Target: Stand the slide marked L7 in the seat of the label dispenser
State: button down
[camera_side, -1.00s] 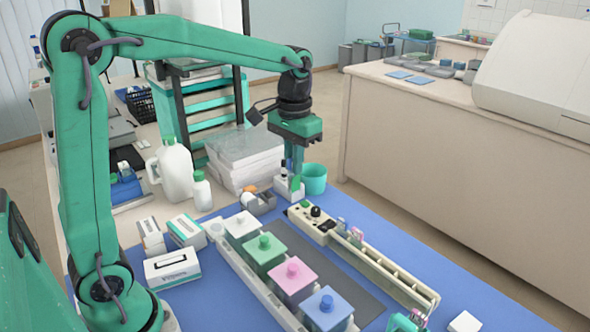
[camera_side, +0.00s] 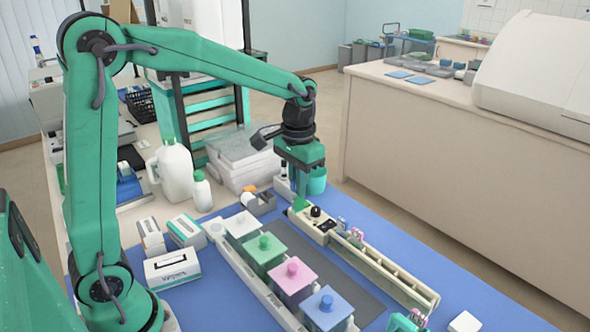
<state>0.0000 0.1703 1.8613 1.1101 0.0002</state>
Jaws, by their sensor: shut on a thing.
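My gripper (camera_side: 300,196) points down at the back of the blue mat and is shut on a small green-ended piece, most likely the slide (camera_side: 300,204). Its marking is too small to read. The slide is just above or at the back-left end of a cream box with a black knob (camera_side: 317,221); I cannot tell whether they touch. A small white unit (camera_side: 283,187) stands just behind and left of the gripper, partly hidden by it. I cannot tell for sure which unit is the label dispenser, and its seat is not distinguishable.
A long cream rack (camera_side: 390,270) with a few slides at its back end lies to the right. A row of staining jars with coloured lids (camera_side: 293,270) stands in front. White bottles and boxes stand left.

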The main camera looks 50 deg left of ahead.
jog(key=w+a+f+n, duration=0.3)
jog(key=a+n, duration=0.6)
jog(key=a, duration=0.1)
jog(key=w+a+f+n, duration=0.2)
jog(key=a+f+n, duration=0.1)
jog(key=a+n, duration=0.6)
jog(key=shift+w+a, duration=0.4)
jog(key=shift+a, duration=0.7)
jog(key=shift+f, duration=0.3)
jog(key=shift+f, duration=3.05)
jog(key=shift+f, duration=0.35)
